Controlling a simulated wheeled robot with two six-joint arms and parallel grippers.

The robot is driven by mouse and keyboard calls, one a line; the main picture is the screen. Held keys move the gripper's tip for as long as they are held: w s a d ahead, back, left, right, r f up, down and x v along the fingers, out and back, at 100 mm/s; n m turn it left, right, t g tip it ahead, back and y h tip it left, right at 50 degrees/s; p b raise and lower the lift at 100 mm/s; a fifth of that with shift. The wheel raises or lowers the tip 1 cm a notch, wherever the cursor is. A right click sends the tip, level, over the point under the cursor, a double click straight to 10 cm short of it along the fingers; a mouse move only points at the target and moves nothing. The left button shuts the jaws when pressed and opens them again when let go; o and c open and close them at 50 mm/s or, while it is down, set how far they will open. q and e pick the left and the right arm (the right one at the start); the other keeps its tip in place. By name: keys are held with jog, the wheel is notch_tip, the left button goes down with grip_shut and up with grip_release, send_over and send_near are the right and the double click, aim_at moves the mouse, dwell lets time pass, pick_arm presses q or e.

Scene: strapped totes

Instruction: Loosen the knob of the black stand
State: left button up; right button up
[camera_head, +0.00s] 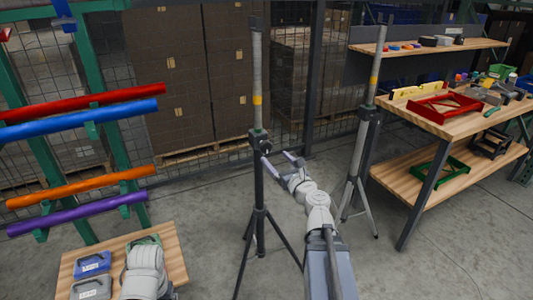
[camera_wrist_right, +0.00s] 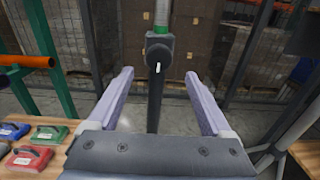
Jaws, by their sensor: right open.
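The black stand (camera_head: 259,195) is an upright tripod with a grey pole and a yellow band, left of a grey stand. Its knob (camera_head: 266,147) sits on the black collar. In the right wrist view the knob (camera_wrist_right: 158,55) is a dark round piece with a small light mark, below a green ring. My right gripper (camera_head: 278,158) is open and empty, close to the knob. In the wrist view its fingers (camera_wrist_right: 159,73) frame the post below the knob, one on each side, apart from it. My left arm shows at the lower left; its gripper is not visible.
The grey stand (camera_head: 353,185) is right of my right arm. A workbench (camera_head: 460,124) with a red tray (camera_head: 445,107) stands at the right. Coloured tubes (camera_head: 80,118) hang on a green rack at the left. A low table (camera_head: 172,243) holds several cases.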

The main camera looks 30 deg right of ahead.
aim_at(267, 149)
jog(key=w, duration=0.8)
jog(key=shift+s, duration=0.1)
grip_shut()
dwell(0.5)
